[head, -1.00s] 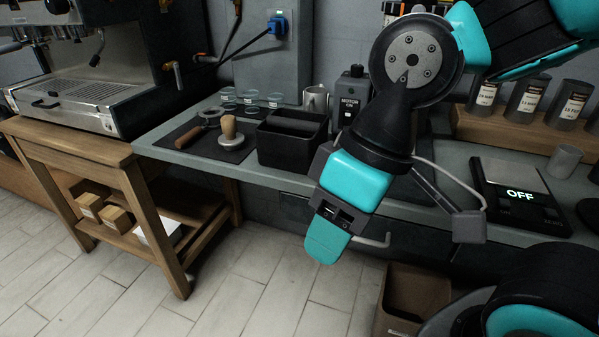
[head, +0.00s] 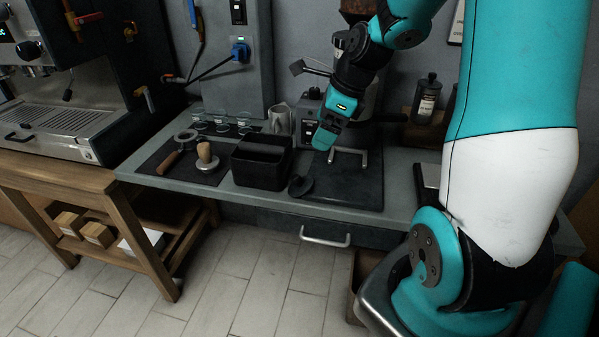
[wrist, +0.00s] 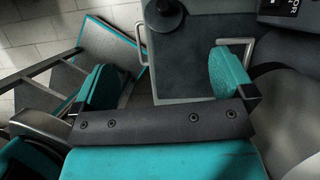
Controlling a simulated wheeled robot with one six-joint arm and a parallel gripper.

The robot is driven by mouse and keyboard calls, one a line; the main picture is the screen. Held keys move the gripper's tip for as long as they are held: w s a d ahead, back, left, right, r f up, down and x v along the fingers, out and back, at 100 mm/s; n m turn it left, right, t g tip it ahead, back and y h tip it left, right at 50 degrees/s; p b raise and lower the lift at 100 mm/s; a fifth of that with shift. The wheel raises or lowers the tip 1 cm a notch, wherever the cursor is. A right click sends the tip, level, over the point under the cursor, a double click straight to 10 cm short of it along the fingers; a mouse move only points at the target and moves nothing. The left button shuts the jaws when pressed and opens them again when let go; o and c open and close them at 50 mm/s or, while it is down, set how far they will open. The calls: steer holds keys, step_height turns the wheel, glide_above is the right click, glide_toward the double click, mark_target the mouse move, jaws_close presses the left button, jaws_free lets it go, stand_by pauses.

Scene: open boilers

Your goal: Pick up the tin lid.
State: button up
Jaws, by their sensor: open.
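A small dark round piece with a raised knob (head: 300,186) lies on the counter by the front left corner of a dark slab; it may be the tin lid, but I cannot be sure. It also shows at the top edge of the wrist view (wrist: 163,16), partly cut off. My gripper (head: 325,136) hangs above the back of the slab, beside the grinder, apart from the round piece. In the wrist view my gripper (wrist: 166,80) has its two teal fingers wide apart, with nothing held between them.
The dark slab (head: 355,190) has a metal fork (head: 348,155) standing over it. A black open box (head: 262,163) stands to the left, then a tamper (head: 207,156) on a mat. A mug (head: 280,118) stands behind. A drawer handle (head: 325,238) juts from the counter front.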

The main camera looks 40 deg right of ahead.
mark_target(299, 176)
steer(key=shift+m, duration=0.5)
steer(key=x, duration=0.8)
steer(key=d+b+x, duration=0.1)
steer(key=x, duration=0.3)
steer(key=shift+w, duration=0.1)
steer(key=shift+x, duration=2.7)
steer(key=shift+a, duration=0.2)
steer(key=c, duration=0.8)
